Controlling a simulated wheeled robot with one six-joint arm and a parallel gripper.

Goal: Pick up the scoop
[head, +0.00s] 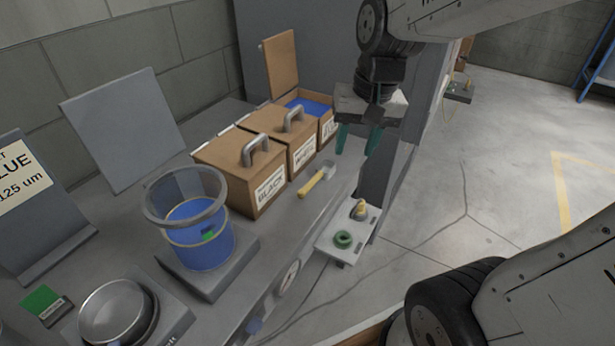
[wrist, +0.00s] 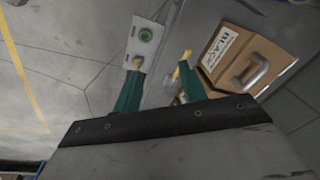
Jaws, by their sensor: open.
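The scoop has a yellow handle (head: 312,184) and a pale metal bowl. It lies on the grey counter in front of the box marked BLACK, with its bowl end farther back, toward my gripper. In the wrist view a bit of its yellow handle (wrist: 176,73) shows beside the right green finger, which partly hides the scoop. My gripper (head: 357,149) has two green fingers pointing down, spread apart with nothing between them. It hangs above and to the right of the scoop, near the counter's front edge. The fingers also show in the wrist view (wrist: 161,62).
The BLACK box (head: 240,170) and two more handled boxes line the counter; the far one is open, with blue inside. A clear container with blue contents (head: 200,235) stands front left, near a metal pan (head: 115,310). A switch plate with a green button (head: 343,240) juts out at the front edge.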

